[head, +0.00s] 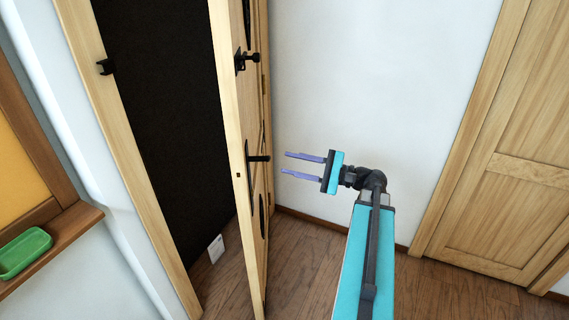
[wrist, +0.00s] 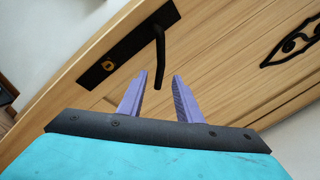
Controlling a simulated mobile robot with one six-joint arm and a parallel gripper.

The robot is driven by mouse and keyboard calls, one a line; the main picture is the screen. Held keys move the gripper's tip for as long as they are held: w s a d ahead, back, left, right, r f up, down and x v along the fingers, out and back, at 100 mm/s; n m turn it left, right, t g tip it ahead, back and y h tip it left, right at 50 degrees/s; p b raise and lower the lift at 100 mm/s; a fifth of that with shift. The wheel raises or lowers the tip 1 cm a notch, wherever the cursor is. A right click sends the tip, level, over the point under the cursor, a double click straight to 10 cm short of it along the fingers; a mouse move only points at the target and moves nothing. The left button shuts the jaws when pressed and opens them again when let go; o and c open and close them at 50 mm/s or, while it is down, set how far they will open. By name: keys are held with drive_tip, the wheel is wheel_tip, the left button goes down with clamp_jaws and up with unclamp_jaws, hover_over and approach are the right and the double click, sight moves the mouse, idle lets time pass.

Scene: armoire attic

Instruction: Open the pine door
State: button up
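The pine door (head: 238,130) stands ajar in its frame, swung out from the dark opening on its left. Its black lever handle (head: 258,158) sticks out on the right face. In the wrist view the handle (wrist: 160,55) shows ahead of the fingers, with a black plate and keyhole beside it. My gripper (head: 285,163) is to the right of the handle, with its purple fingers pointing left at the door. The fingers are apart with nothing between them. In the wrist view my gripper (wrist: 152,80) is open, and the handle's end hangs near the fingertips, apparently apart from them.
The dark doorway (head: 170,90) opens left of the door. A black latch piece (head: 105,67) is on the frame. A green dish (head: 25,252) sits on a wooden ledge at left. A second wooden door (head: 510,170) stands at right. Wooden floor (head: 300,260) is clear between.

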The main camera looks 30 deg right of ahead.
drive_tip(key=shift+b+v, duration=0.35)
drive_tip(key=shift+v, duration=2.4)
drive_tip(key=shift+d, duration=0.1)
